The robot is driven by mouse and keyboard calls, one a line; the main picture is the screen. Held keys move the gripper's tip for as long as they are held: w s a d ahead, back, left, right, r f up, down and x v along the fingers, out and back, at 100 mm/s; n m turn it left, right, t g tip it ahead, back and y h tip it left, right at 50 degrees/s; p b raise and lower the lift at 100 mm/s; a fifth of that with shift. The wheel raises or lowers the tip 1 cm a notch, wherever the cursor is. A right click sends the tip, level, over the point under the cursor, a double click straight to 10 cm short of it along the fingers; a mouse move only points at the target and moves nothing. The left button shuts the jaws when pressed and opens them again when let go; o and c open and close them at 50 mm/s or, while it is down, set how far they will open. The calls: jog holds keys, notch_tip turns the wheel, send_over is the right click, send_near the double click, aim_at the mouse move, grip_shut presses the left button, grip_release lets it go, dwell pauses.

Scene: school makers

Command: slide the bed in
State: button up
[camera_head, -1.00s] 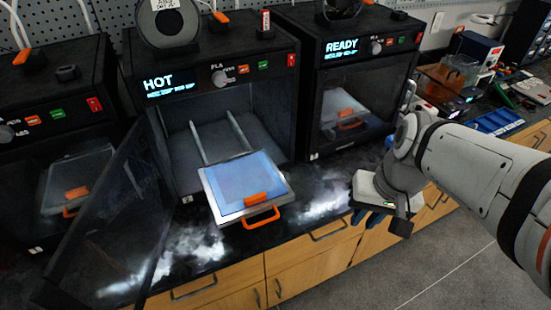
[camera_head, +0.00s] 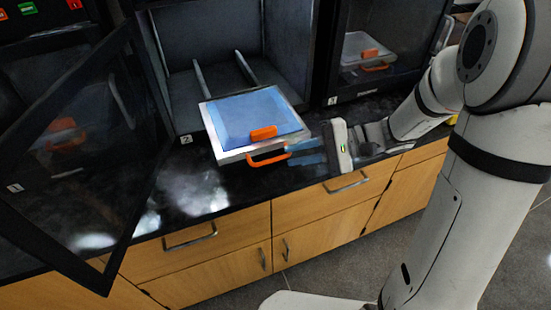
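The print bed (camera_head: 258,116) is a pale metal tray with a blue top sheet, an orange block and an orange loop handle (camera_head: 268,157) at its front. It sticks out of the open middle printer (camera_head: 205,75), tilted in the picture, its back end by two rails (camera_head: 245,68) inside the chamber. My gripper (camera_head: 291,151) comes from the right, its blue fingers pointing left at the right end of the handle. The fingers look apart, with a gap between them. Whether they touch the handle is unclear.
The black counter (camera_head: 190,185) in front is clear, above wooden drawers (camera_head: 230,235). My arm fills the right side.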

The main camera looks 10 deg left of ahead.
aim_at(276, 159)
jog(key=x, duration=0.5)
grip_shut()
jog(key=shift+s+a, duration=0.1)
dwell(0.3)
